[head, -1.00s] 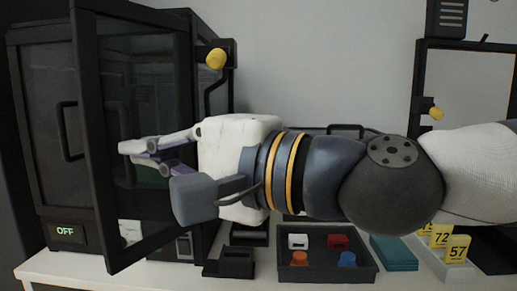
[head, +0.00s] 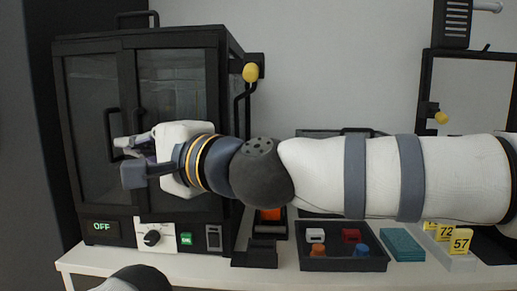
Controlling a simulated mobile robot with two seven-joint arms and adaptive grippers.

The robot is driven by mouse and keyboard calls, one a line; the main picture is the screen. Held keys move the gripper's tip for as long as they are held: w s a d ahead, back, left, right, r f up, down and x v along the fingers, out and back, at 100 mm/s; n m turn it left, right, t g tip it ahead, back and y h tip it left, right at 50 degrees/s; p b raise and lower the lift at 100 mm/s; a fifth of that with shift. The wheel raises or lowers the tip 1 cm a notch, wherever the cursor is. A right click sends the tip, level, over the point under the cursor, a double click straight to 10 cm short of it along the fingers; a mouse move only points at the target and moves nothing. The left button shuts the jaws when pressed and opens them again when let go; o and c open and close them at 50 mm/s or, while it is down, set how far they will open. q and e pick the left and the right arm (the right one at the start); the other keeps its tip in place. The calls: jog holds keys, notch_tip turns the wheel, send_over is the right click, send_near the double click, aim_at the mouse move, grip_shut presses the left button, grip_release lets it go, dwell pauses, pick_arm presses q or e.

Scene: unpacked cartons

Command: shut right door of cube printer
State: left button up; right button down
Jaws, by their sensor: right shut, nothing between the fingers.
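The cube printer (head: 140,38) is a black cabinet with two glazed doors, standing at the left of the table. Its right door (head: 172,90) looks in line with the front, beside the left door (head: 84,125). A small gap at its edge cannot be ruled out. My right gripper (head: 122,148) is shut and empty in front of the doors, near where they meet. My right wrist and hand hide the lower middle of the right door. Whether the fingers touch it cannot be told. My left gripper is not in view.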

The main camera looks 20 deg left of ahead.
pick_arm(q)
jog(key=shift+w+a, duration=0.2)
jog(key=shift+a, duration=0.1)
pick_arm(e)
jog(key=shift+w+a, duration=0.7)
jog(key=shift+a, duration=0.15)
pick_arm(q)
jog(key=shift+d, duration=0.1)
pick_arm(e)
jog(key=shift+s+d, duration=0.1)
